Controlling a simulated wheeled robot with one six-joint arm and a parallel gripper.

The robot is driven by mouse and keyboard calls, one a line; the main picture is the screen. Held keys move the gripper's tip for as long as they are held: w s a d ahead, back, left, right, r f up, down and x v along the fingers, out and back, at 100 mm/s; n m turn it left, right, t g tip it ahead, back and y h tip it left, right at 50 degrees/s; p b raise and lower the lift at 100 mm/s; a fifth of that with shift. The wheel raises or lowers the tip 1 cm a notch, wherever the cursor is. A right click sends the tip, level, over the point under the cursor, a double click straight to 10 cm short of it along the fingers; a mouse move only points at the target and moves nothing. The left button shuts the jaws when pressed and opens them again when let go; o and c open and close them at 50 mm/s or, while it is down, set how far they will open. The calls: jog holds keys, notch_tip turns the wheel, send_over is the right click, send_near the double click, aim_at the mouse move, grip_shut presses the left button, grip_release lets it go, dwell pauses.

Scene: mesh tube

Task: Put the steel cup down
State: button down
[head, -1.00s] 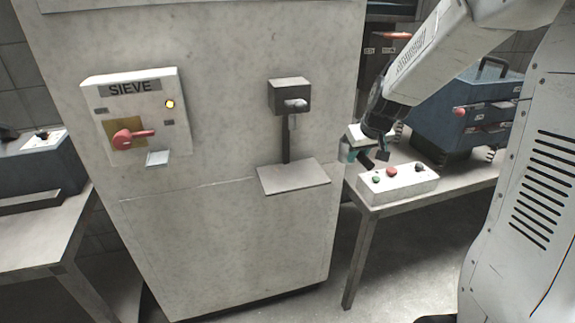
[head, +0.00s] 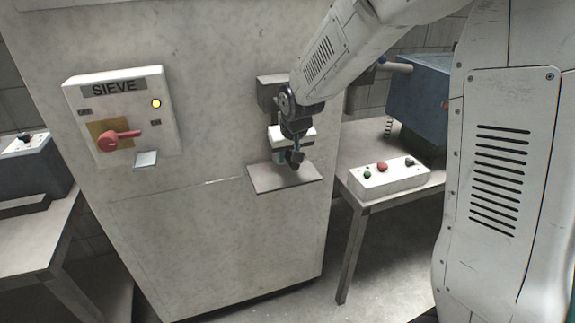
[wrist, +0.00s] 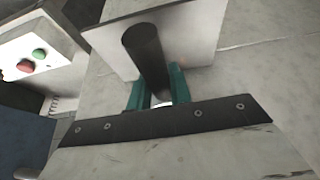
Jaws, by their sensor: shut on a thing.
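The steel cup (wrist: 148,55) shows as a dark grey cylinder between the teal fingers of my gripper (wrist: 158,80) in the wrist view. My gripper (head: 288,157) is shut on it. In the head view the cup (head: 297,160) is a small dark shape at the fingers, partly hidden. They are over the flat grey shelf (head: 262,183) on the cabinet front, which also shows in the wrist view (wrist: 200,35). I cannot tell whether the cup touches the shelf.
A dark box (head: 268,92) sits above the shelf, mostly behind my arm. The SIEVE panel (head: 90,110) with a red handle (head: 115,138) is to the left. A white button box (head: 390,182) stands on the table (head: 352,208) to the right.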

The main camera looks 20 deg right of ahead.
jog(key=shift+f, duration=1.75)
jog(key=c, duration=1.3)
grip_release()
jog(key=shift+f, duration=0.15)
jog(key=v, duration=1.1)
jog(key=shift+v, duration=0.8)
jog(key=s+d+r+g, duration=0.1)
jog(key=s, duration=0.9)
jog(key=s+d+r+g, duration=0.1)
jog(key=s, duration=0.9)
jog(key=s+d+r+g, duration=0.1)
jog(key=s+r, duration=0.1)
jog(key=s, duration=0.9)
jog(key=shift+s+g, duration=0.1)
jog(key=shift+g, duration=0.2)
